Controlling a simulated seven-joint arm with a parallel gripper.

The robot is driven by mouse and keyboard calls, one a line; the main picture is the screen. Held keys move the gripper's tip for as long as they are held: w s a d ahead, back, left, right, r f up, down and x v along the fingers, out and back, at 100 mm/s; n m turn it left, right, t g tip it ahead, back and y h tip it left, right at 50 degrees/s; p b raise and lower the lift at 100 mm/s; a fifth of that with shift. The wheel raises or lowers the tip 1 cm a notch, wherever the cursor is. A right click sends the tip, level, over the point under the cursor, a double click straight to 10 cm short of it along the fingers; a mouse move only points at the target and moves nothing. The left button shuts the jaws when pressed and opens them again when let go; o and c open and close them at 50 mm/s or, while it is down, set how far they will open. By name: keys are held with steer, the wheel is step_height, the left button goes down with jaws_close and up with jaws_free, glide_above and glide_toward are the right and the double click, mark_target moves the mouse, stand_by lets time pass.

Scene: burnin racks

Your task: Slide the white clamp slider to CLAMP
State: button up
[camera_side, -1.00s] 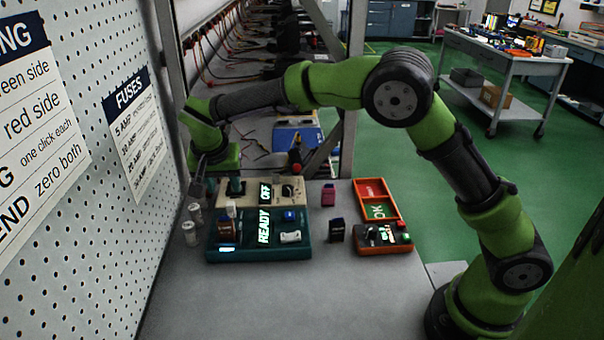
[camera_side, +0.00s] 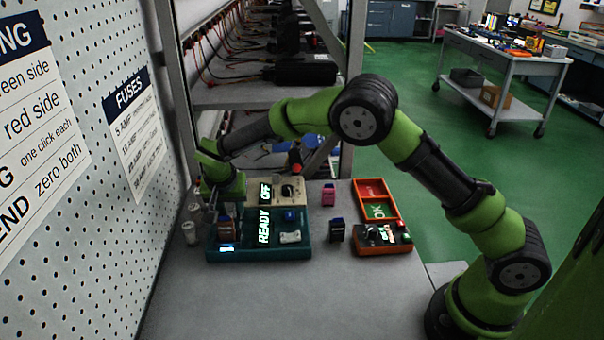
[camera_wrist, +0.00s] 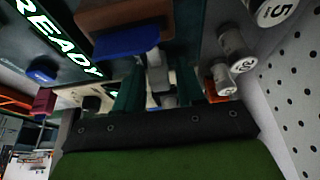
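The teal fixture (camera_side: 262,253) with a lit READY display stands on the bench in the side view. My gripper (camera_side: 217,206) points down at its back left corner, beside the brown block (camera_side: 226,228). In the wrist view, my gripper (camera_wrist: 160,84) is open, with dark green fingers on either side of a pale post (camera_wrist: 156,74) that looks like the white clamp slider. A gap shows beside the post; contact is not clear. The slider is hidden behind my gripper in the side view. A blue part (camera_wrist: 125,40) on the brown block is close by.
Several white fuses (camera_side: 189,233) stand left of the fixture, near the pegboard (camera_side: 115,240). A beige unit showing OFF (camera_side: 292,190) sits behind it. A pink block (camera_side: 328,195), a dark block (camera_side: 336,232) and an orange tray (camera_side: 357,196) are to the right. The front bench is clear.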

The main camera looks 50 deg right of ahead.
jaws_close()
steer(key=shift+a, duration=0.1)
steer(key=shift+s+a, duration=1.4)
steer(key=shift+s, duration=0.05)
steer(key=shift+o, duration=1.1)
jaws_free()
steer(key=shift+d, duration=0.1)
steer(key=v, duration=1.7)
